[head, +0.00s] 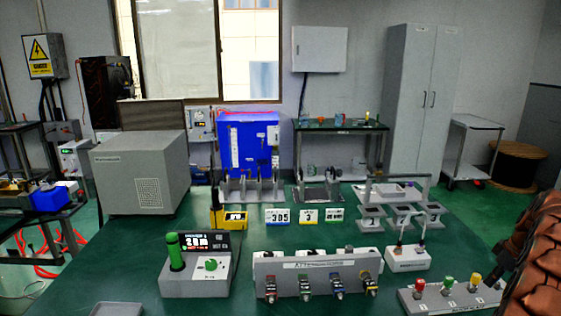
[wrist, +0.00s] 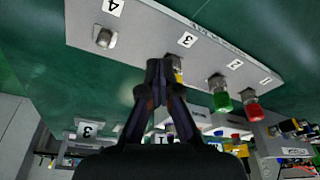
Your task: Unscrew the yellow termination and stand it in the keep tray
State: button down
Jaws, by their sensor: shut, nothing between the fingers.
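The yellow termination (head: 474,282) stands upright on the grey numbered block (head: 437,303) at the front right in the head view. In the wrist view a sliver of the yellow termination (wrist: 178,70) shows by label 3 of the block (wrist: 145,32), mostly hidden behind my fingertips. My gripper (wrist: 160,68) is shut and empty, its tips overlapping the termination in the picture; I cannot tell whether they touch. I cannot tell which object is the keep tray.
Green (wrist: 220,93) and red (wrist: 252,105) terminations stand beside the yellow one. A bare metal connector (wrist: 104,38) is at label 4. A grey panel with coloured connectors (head: 315,275) and a unit with a green cylinder (head: 195,268) share the green table. My brown arm fills the right edge.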

jog(key=shift+w+a+p+v, duration=0.1)
jog(key=shift+w+p+v, duration=0.1)
jog(key=shift+v, duration=0.65)
jog(key=shift+w+a+p+v, duration=0.1)
jog(key=shift+w+v, duration=0.05)
jog(key=shift+v, duration=0.75)
jog(key=shift+r, duration=0.1)
